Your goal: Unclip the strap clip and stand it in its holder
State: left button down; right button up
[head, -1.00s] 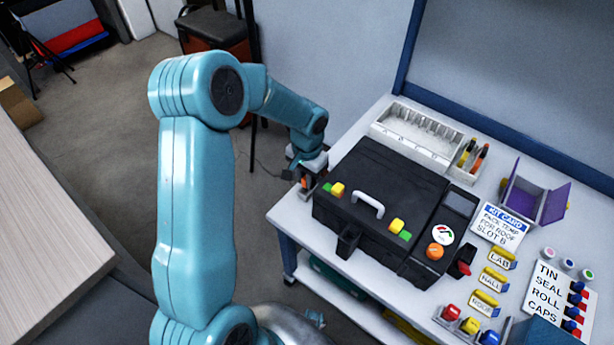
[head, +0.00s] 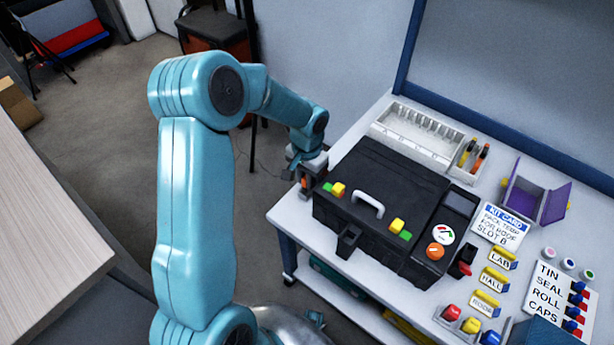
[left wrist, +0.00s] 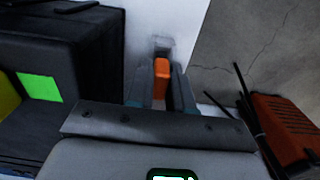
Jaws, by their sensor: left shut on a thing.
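My left gripper (head: 303,187) is at the left side of the black case on the table. It is shut on a small orange piece (left wrist: 162,78), which looks like the strap clip and sits between the two fingers in the left wrist view. In the head view the orange piece (head: 305,183) is partly covered by the gripper. A pale, blurred part lies just beyond it in the left wrist view; I cannot tell whether they touch. A white slotted rack (head: 378,131) and a small box with orange and yellow tools stand behind the case; I cannot tell which is the holder. My right gripper is not in view.
The black case (head: 375,190) has a white handle and yellow and green tabs. A kit card (head: 503,227), a purple open box (head: 535,195), yellow labelled blocks and coloured caps fill the table's right side. An orange device (left wrist: 285,125) with black cables shows in the left wrist view.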

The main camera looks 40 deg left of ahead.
pick_arm(q)
jog(key=shift+f+b, duration=0.75)
jog(key=shift+b, duration=0.05)
dwell(1.8)
jog(key=c, duration=0.7)
grip_release()
jog(key=shift+r, duration=0.1)
jog(key=shift+r+p, duration=2.6)
jog(key=shift+r, duration=0.9)
jog(key=shift+s+f, duration=0.1)
